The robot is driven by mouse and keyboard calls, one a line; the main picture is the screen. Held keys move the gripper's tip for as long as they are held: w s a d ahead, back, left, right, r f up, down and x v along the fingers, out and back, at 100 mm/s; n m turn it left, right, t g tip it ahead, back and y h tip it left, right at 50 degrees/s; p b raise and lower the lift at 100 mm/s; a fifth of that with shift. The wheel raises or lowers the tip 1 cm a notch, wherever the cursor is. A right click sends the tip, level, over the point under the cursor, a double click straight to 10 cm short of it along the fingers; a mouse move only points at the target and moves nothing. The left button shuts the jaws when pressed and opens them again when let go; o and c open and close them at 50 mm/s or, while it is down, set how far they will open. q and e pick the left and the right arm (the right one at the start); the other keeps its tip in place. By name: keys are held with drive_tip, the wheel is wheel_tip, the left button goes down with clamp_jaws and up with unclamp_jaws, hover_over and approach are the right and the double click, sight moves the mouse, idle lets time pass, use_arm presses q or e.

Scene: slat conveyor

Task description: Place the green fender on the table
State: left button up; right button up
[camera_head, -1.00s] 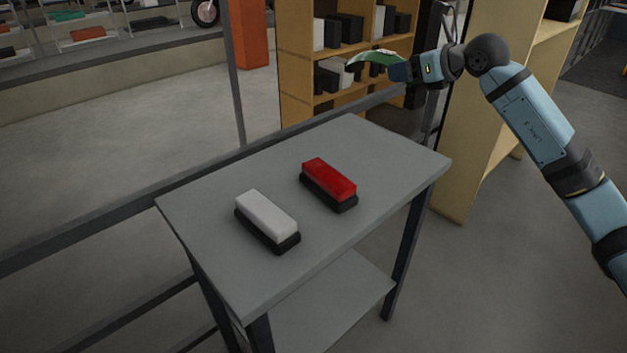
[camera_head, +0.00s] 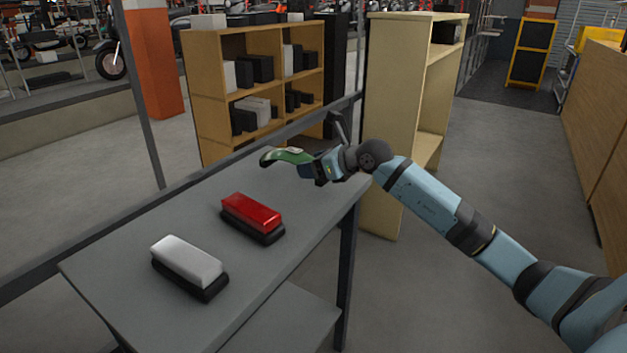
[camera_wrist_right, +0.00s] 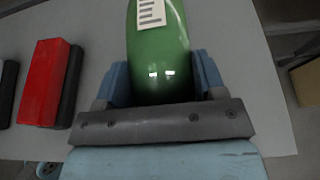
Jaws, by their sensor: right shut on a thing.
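The green fender (camera_head: 288,156) is a curved green piece, held over the far right part of the grey table (camera_head: 122,258). In the right wrist view the fender (camera_wrist_right: 158,60) shows glossy green with a white printed label, between two blue fingers. My right gripper (camera_head: 312,164) is shut on one end of it. The fender points left from the gripper and appears close above the tabletop; whether it touches cannot be told. My left gripper is in neither view.
A red block on a black base (camera_head: 252,216) and a white block on a black base (camera_head: 189,264) lie on the table's nearer part. A rail runs along the table's far side. Shelves (camera_head: 215,95) stand behind, and a cream cabinet (camera_head: 388,120) stands to the right.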

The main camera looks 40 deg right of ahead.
wheel_tip(320, 180, down, 3)
drive_tip(key=shift+b, duration=0.3)
drive_tip(key=shift+f, duration=0.35)
drive_tip(key=shift+r, duration=0.1)
drive_tip(key=o, duration=1.1)
drive_tip(key=shift+f, duration=0.2)
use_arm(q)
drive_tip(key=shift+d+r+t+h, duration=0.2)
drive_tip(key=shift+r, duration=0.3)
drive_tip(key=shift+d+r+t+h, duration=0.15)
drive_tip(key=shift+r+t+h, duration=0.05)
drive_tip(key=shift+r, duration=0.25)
